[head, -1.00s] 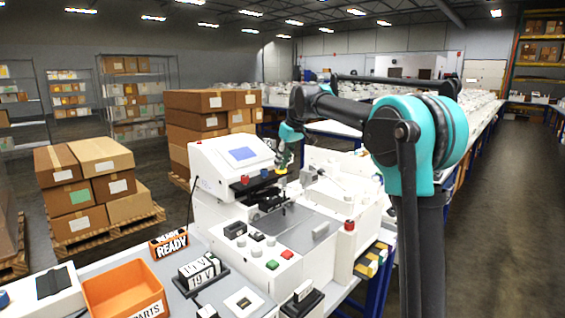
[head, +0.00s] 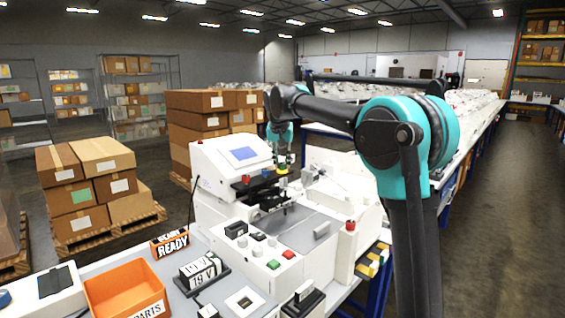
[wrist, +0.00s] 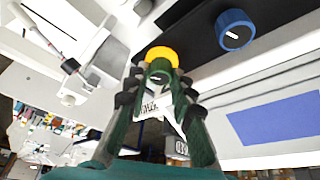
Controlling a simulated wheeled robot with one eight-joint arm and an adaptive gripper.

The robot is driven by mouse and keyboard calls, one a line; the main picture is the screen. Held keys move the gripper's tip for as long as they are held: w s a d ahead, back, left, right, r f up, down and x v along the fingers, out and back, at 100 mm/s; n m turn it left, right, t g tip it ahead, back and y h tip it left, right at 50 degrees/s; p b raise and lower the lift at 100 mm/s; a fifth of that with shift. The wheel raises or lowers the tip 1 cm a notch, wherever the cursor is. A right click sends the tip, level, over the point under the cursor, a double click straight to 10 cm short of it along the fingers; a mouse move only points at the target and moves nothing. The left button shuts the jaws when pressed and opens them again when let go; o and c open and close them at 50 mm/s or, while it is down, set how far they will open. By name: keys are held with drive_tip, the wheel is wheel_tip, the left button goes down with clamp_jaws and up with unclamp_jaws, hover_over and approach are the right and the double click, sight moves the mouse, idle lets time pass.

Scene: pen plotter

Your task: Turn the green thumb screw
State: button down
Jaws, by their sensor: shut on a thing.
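The green thumb screw (wrist: 159,66) shows in the wrist view as a small round green cap with a pale mark. It sits between the fingertips of my gripper (wrist: 159,78), which is shut on it. A yellow round piece (wrist: 161,54) shows just beyond it. In the head view my gripper (head: 284,160) points down at the back right of the white machine (head: 225,212), just above a yellow knob (head: 282,169). The green screw is hidden there by the fingers.
A blue knob (wrist: 234,29) on a black strip lies to the right in the wrist view. A red knob (head: 245,180) and a screen (head: 243,153) are on the machine's front. An orange bin (head: 125,290) stands front left. A red button (head: 350,226) is at the right.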

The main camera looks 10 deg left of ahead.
drive_tip(key=shift+a+m+h, duration=0.1)
drive_tip(key=shift+m+h, duration=0.3)
drive_tip(key=shift+m, duration=0.7)
drive_tip(key=c, duration=1.3)
unclamp_jaws()
drive_tip(key=v, duration=1.2)
drive_tip(key=shift+w, duration=0.1)
